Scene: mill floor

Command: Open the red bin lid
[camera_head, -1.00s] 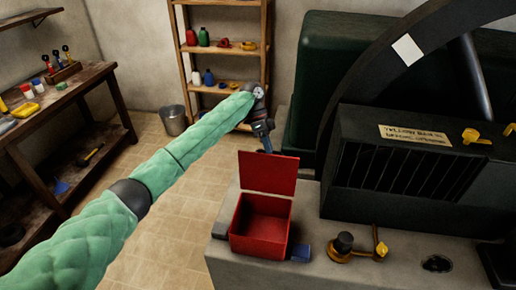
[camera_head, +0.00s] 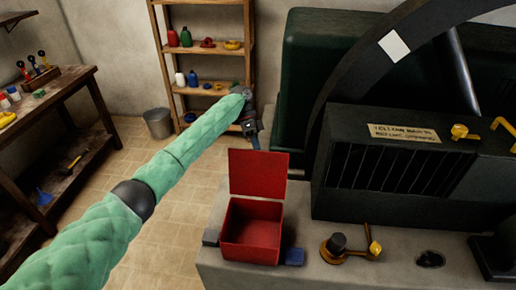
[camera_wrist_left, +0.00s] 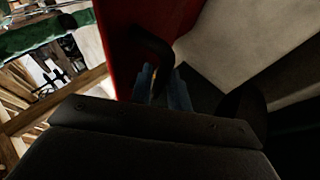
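The red bin (camera_head: 252,233) stands on the grey machine base with its open top showing an empty inside. Its red lid (camera_head: 258,174) is raised and stands roughly upright at the bin's back edge. My left gripper (camera_head: 255,142) is behind the lid's top edge, on its outer side; the lid partly hides it in the head view. In the left wrist view, the lid's red outer face (camera_wrist_left: 122,35) carries a dark curved handle (camera_wrist_left: 152,44). The blue fingers of the left gripper (camera_wrist_left: 162,88) lie close on either side of the handle. My right gripper is out of view.
A black grilled housing (camera_head: 385,165) and a large dark wheel stand right of the bin. A brass fitting (camera_head: 350,249) is at the bin's right, with small blue (camera_head: 293,256) and grey blocks beside the bin. A shelf, bucket (camera_head: 158,123) and workbench are farther back; floor at left is clear.

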